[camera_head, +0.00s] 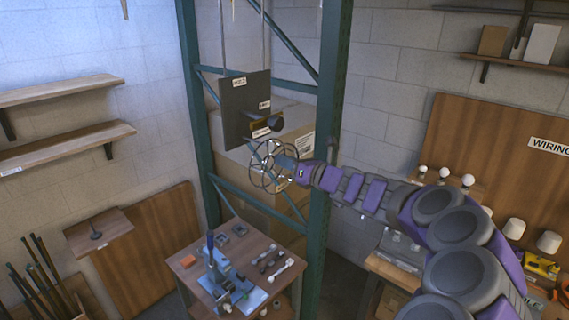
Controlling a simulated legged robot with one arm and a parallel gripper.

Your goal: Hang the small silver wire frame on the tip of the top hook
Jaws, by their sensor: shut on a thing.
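The small silver wire frame (264,163), a round cage of thin wires, is at the end of my arm, in front of the green upright frame. My gripper (284,165) is shut on it; the fingertips are small and partly hidden by the wires. A dark hanging board (243,106) with several small white labels is just above and left of the wire frame. A brownish bar with a dark round end (277,123) stands out low on the board. The wire frame appears below this end and apart from it. I cannot make out the top hook's tip clearly.
Green rack posts (329,110) stand close beside my gripper, with cardboard boxes (285,130) behind. A small table (185,262) with a blue tool and parts is below. Wooden shelves (75,140) are at left; a bench with bulbs (468,180) is at right.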

